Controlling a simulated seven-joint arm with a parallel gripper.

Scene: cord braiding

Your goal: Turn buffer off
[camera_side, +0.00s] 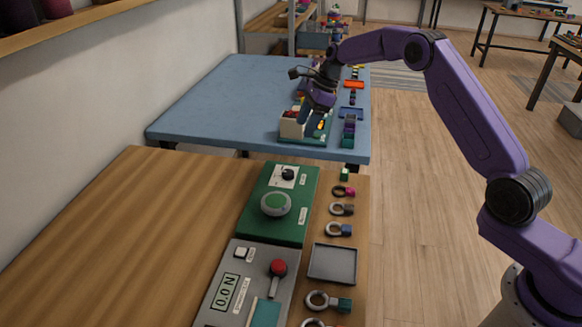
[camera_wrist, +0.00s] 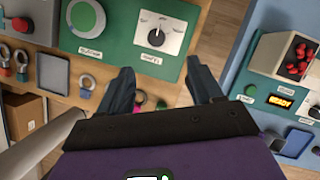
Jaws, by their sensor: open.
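A green panel (camera_side: 258,225) lies on the near wooden table. It carries a round pale-rimmed green disc (camera_side: 276,204) and a white dial plate with a black knob (camera_side: 288,174). In the wrist view the black knob (camera_wrist: 157,37) sits on its white plate at the top middle, and the green disc (camera_wrist: 85,17) is to its left. Small labels are too blurred to read surely, and I cannot tell which setting the knob points to. My gripper (camera_wrist: 160,72) is open and empty. Its fingers show below the knob in the wrist view, apart from it. In the side view my gripper (camera_side: 317,112) is beyond the panel.
Rings, a grey tray (camera_side: 332,263) and a grey panel with a red knob (camera_side: 278,267) lie nearer. The wooden table's left is clear.

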